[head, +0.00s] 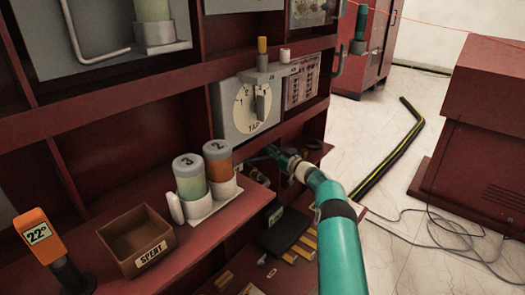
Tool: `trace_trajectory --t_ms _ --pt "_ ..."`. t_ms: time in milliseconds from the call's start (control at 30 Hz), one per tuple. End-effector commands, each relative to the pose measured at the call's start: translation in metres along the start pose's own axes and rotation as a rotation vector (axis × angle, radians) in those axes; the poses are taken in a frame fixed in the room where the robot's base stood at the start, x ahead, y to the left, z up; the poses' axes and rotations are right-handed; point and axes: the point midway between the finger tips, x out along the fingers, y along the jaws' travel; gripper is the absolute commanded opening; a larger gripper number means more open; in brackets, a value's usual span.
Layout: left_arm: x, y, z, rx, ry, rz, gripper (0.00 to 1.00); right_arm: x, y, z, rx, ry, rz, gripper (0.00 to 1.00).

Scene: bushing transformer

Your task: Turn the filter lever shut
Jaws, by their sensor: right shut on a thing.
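I cannot clearly pick out the filter lever; that part of the bay is in shadow and partly behind the orange canister (219,163). My left gripper is not in view.
The orange canister and a green canister (190,178) stand in a white holder on the red shelf, left of my gripper. A brown SPENT box (138,240) and an orange 22° meter (40,235) stand further left. The TAP dial (250,108) is above. Cables lie on the floor at right.

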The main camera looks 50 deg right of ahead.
Motion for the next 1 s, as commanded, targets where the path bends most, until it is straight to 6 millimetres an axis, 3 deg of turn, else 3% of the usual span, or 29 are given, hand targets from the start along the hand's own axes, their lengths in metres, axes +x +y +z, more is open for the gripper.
trace_trajectory --t_ms 600,633,767,1000 --pt "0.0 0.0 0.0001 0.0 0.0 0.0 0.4 -0.0026 0.0024 -0.0006 0.0 0.002 0.0 0.0" --pt "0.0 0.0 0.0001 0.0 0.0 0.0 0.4 -0.0026 0.0023 -0.0006 0.0 0.002 0.0 0.16" --pt "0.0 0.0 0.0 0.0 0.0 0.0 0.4 -0.0027 0.0027 -0.0004 0.0 0.002 0.001 0.38" --pt "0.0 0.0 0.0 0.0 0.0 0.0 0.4 -0.0031 0.0035 0.0 0.0 0.001 0.002 0.38"
